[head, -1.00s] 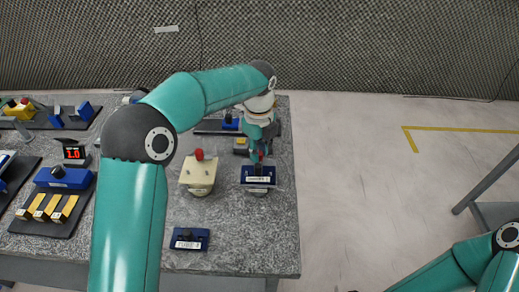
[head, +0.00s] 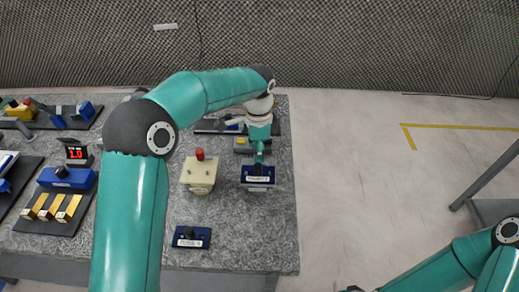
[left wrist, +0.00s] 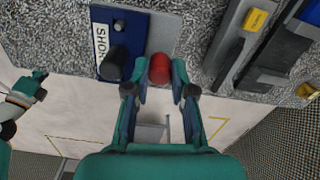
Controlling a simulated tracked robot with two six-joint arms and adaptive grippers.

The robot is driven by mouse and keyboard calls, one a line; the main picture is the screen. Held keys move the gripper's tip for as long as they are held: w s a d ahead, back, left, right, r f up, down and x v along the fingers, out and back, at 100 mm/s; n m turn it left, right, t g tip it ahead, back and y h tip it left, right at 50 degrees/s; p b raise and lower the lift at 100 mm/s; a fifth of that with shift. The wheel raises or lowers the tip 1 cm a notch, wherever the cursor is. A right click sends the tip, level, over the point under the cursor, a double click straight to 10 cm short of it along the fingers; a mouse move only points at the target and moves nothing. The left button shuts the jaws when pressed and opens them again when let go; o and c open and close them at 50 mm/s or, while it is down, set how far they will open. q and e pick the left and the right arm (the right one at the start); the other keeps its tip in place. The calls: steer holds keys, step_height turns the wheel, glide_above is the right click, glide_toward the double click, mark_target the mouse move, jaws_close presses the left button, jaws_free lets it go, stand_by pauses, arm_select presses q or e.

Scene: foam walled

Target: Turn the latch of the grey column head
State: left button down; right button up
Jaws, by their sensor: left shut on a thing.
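My left gripper (head: 259,160) reaches down over the right part of the stone-topped table. In the left wrist view its fingertips (left wrist: 160,72) are closed on either side of a red latch (left wrist: 159,67). The latch sits at the edge of a light grey column head (left wrist: 164,34). Beside it is a blue plate (left wrist: 121,30) with a white label and a black knob (left wrist: 114,64). The blue plate also shows below the gripper in the head view (head: 257,182). There the gripper hides the latch.
A cream box (head: 199,174) with a red knob (head: 200,154) stands just left of the gripper. A blue labelled block (head: 192,237) lies nearer the front edge. A red-digit display (head: 76,153) and other fixtures are at left.

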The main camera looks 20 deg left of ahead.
arm_select(q)
steer(key=n, duration=0.3)
steer(key=shift+w+r+n, duration=0.15)
steer(key=shift+n, duration=1.95)
steer(key=c, duration=1.1)
jaws_free()
steer(key=shift+c, duration=0.2)
steer(key=shift+o, duration=0.8)
step_height(320, 180, up, 12)
steer(key=shift+f, duration=0.2)
